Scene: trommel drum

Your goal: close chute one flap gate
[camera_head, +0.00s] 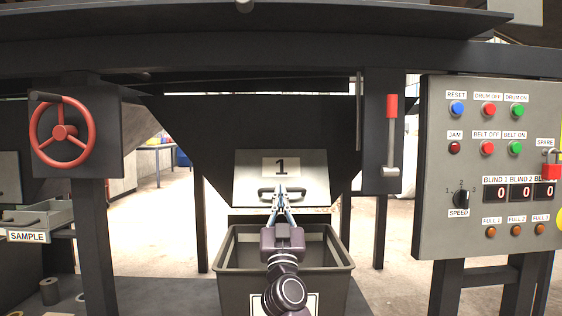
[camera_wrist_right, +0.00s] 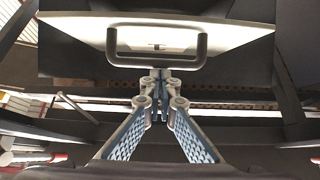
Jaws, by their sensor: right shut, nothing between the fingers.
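The chute one flap gate (camera_head: 309,184) is a pale plate marked "1" at the mouth of the dark chute (camera_head: 250,120). It carries a dark bar handle (camera_head: 266,191) near its lower edge. My right gripper (camera_head: 280,189) is at the handle, with its fingers together and nothing held between them. In the right wrist view the fingertips (camera_wrist_right: 158,74) lie at the handle's lower side, near the middle of the handle bar (camera_wrist_right: 202,48). I cannot tell whether they touch it. My left gripper is not in view.
A dark bin (camera_head: 340,266) stands below the gate. A red handwheel (camera_head: 63,132) and a sample drawer (camera_head: 46,216) are at the left. A red-gripped lever (camera_head: 391,107) and a control panel (camera_head: 436,150) with buttons are at the right. Dark posts flank the chute.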

